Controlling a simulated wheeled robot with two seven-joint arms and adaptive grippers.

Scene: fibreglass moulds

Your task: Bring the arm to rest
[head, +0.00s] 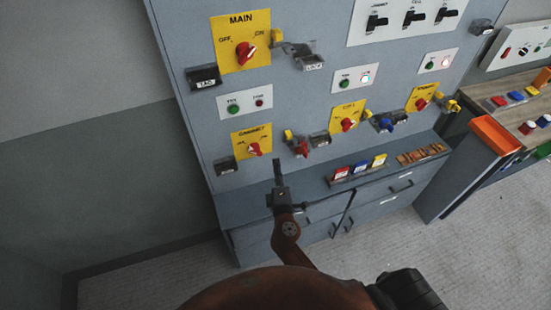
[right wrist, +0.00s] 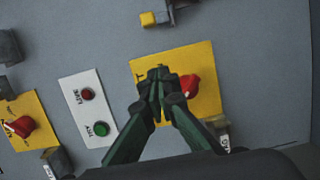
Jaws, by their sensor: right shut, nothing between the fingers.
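My right gripper (head: 277,168) is shut and empty in the head view. My brown right arm (head: 287,228) reaches up to it from the bottom. The gripper is in front of the lower part of the grey control panel (head: 185,110), near the ledge. In the right wrist view the gripper's fingertips (right wrist: 158,76) are together, overlapping a yellow plate (right wrist: 205,65) with a red rotary switch (right wrist: 192,86). I cannot tell whether they touch it. My left gripper does not show.
The panel carries a yellow MAIN plate (head: 228,50), several other switches, lights and lock hasps. Red, blue and yellow tags (head: 361,167) stand on the ledge, with drawers below. An orange bin (head: 495,134) is attached at the right bench. Floor (head: 150,285) at lower left is clear.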

